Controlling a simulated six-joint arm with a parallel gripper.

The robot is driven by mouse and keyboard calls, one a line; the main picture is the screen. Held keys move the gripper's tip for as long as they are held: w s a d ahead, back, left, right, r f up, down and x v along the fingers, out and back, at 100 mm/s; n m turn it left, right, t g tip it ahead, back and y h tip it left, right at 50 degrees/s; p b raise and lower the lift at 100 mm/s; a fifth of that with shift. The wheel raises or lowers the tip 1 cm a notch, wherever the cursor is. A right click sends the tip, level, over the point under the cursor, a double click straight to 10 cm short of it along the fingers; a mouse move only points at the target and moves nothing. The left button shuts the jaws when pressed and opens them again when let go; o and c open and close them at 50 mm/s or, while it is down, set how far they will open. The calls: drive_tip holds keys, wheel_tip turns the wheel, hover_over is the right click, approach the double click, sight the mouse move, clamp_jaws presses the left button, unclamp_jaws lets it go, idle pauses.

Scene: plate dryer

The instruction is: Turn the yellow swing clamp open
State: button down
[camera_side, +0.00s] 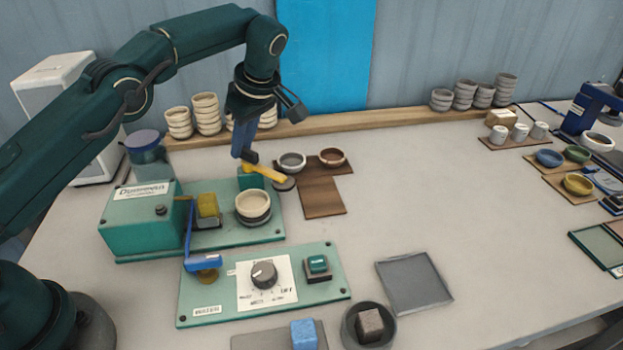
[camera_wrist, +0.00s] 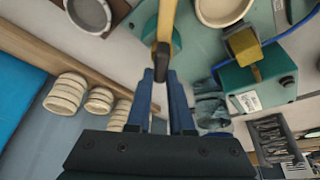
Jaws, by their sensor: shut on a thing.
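The yellow swing clamp (camera_side: 266,173) is a bar on a green block (camera_side: 250,180) at the back right of the green dryer base. In the side view the bar points to the right, apart from the cream bowl (camera_side: 252,204) in front of it. My gripper (camera_side: 243,155) comes down from above at the bar's left end. In the wrist view my gripper (camera_wrist: 162,78) has its blue fingers close together at the near end of the yellow clamp (camera_wrist: 166,25), shut on it. The fingertips hide part of that end.
A wooden board (camera_side: 321,196) with a grey bowl (camera_side: 291,162) and a brown bowl (camera_side: 332,157) lies right of the clamp. A blue lever (camera_side: 189,225) and yellow block (camera_side: 207,206) stand left of the cream bowl. A dial panel (camera_side: 265,283) lies in front. Stacked bowls line the back.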

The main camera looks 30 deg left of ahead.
drive_tip(key=shift+r+n, duration=0.1)
drive_tip(key=shift+n, duration=0.2)
idle(0.4)
drive_tip(key=c, duration=0.8)
unclamp_jaws()
drive_tip(key=shift+m, duration=0.4)
